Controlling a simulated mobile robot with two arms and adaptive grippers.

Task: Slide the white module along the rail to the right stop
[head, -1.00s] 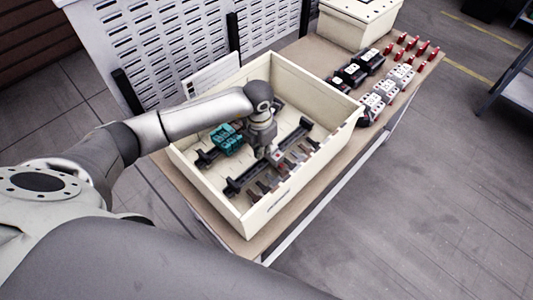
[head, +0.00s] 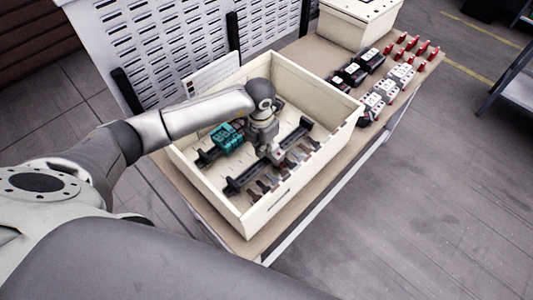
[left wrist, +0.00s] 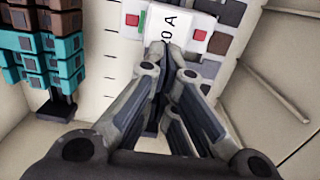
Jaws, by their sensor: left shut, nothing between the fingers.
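The white module (left wrist: 186,32) with dark lettering and red squares sits on the rail at the top of the left wrist view. My left gripper (left wrist: 163,58) is shut and empty, its fingertips at the module's near edge. I cannot tell whether they touch it. In the head view my left gripper (head: 272,156) points down into the cream box and largely hides the module. The dark rail (head: 240,183) runs along the box's front side, with its right part beyond the gripper. The right stop cannot be made out clearly. My right gripper is out of view.
The cream box (head: 336,120) has raised walls around the rails. Teal terminal blocks (head: 226,139) sit on the rear rail, left of the gripper. Black and white modules (head: 372,103) and red parts (head: 412,45) lie on the table right of the box.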

